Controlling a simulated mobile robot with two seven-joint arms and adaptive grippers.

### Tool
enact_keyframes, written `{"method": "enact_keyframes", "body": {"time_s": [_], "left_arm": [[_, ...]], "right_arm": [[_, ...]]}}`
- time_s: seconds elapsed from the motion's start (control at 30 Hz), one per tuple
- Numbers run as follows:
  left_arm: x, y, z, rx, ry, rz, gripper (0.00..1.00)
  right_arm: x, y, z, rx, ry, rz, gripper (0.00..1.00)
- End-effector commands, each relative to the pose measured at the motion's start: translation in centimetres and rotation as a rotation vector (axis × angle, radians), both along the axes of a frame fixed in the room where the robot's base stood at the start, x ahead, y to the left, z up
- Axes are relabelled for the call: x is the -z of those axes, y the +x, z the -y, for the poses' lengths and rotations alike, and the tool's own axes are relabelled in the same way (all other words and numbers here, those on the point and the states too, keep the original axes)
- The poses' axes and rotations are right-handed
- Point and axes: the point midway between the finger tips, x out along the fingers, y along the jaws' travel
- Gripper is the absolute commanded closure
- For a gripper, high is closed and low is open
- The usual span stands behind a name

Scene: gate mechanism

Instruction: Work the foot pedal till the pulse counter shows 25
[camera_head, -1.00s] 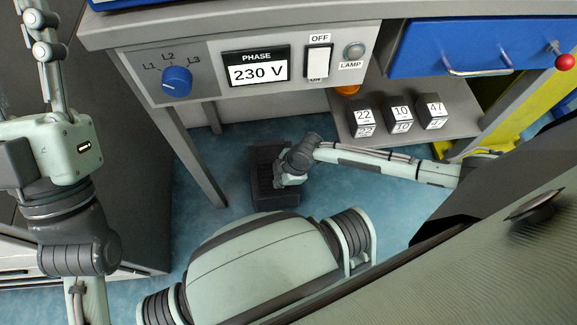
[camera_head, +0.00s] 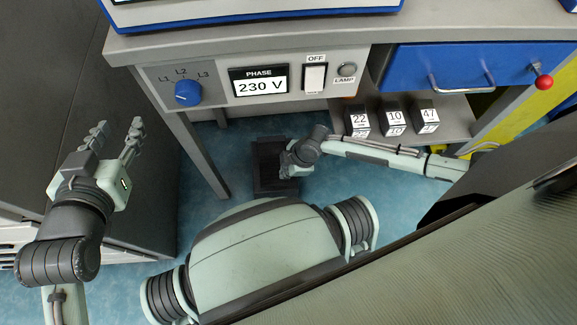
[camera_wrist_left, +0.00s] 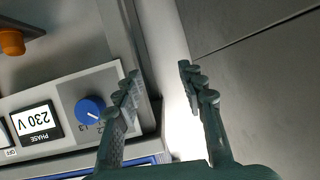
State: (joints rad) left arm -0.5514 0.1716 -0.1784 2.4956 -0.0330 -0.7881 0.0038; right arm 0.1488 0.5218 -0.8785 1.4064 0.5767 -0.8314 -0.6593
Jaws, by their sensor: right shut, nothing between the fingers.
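The foot pedal (camera_head: 266,178) is a dark box on the blue floor below the bench. My right gripper (camera_head: 287,172) is over its right side, pointing down. Its fingers are shut and small in view, and I cannot tell whether they touch the pedal or press it. I see no pulse counter in either view; the only display (camera_head: 260,86) reads PHASE 230 V. My left gripper (camera_head: 118,128) is open and empty, to the left of the bench panel. In the left wrist view its fingers (camera_wrist_left: 157,72) are spread apart near the blue knob (camera_wrist_left: 89,109).
The panel also has an OFF switch (camera_head: 314,78) and a lamp (camera_head: 346,70). A blue drawer (camera_head: 455,62) and a red ball knob (camera_head: 544,82) are to the right. Blocks marked 22 (camera_head: 358,121), 10 (camera_head: 393,119) and 47 (camera_head: 428,115) stand on the lower shelf.

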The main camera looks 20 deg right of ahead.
Motion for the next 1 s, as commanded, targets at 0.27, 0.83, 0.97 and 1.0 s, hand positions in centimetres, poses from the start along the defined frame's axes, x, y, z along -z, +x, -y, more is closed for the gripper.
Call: {"method": "enact_keyframes", "body": {"time_s": [0.27, 0.83, 0.97, 1.0], "left_arm": [[4.3, -3.1, -4.3, -0.076, 0.104, -0.269, 0.60], [7.0, -6.5, -7.5, -0.138, 0.171, -0.470, 0.60], [7.0, -6.5, -7.5, -0.138, 0.171, -0.469, 0.60], [7.0, -6.5, -7.5, -0.138, 0.171, -0.469, 0.60]], "right_arm": [[-1.3, -0.2, 0.0, 0.001, 0.000, 0.000, 1.00], [-1.9, -0.3, 0.1, 0.001, 0.000, 0.001, 1.00], [-1.9, -0.3, 0.1, 0.001, 0.000, 0.001, 1.00], [-1.9, -0.3, 0.1, 0.001, 0.000, 0.001, 1.00]]}}
